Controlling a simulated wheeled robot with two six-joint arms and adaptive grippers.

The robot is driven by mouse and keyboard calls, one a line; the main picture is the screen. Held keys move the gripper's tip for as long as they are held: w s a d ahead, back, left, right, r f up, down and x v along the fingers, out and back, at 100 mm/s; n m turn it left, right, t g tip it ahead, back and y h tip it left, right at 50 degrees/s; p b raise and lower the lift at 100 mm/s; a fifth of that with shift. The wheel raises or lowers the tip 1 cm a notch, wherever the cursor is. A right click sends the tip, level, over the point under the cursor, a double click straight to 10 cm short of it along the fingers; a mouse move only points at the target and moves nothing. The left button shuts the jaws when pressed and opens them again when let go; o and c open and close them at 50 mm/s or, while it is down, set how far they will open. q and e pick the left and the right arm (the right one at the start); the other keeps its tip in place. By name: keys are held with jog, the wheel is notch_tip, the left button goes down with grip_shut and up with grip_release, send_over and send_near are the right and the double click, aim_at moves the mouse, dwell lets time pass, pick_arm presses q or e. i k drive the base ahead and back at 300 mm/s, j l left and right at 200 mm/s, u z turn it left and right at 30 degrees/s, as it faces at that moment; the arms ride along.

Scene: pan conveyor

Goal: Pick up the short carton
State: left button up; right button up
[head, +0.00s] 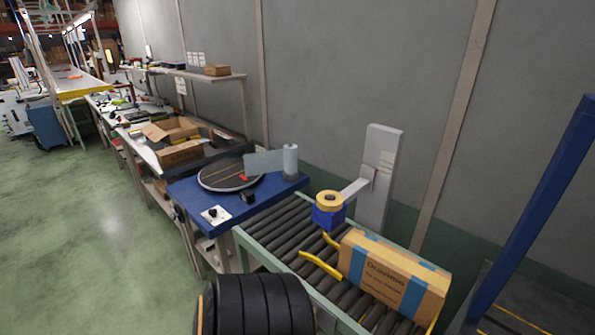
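A brown cardboard carton (393,278) with blue tape bands and dark printing sits at the right on the roller conveyor (281,225). It is longer than it is tall, and its printed long side faces me. It is the only carton I see on the rollers. Whether it is the short carton of the task, I cannot tell from this view alone. Neither of my grippers shows in the head view.
Yellow curved guides (321,266) lie beside the carton's left end. A labelling device (328,209) on an arm from a grey post (379,180) overhangs the conveyor. A blue table (240,205) with a round turntable (229,174) adjoins it. Open floor (90,230) lies left.

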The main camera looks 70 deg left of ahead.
aim_at(416, 289)
jog(key=u, duration=1.5)
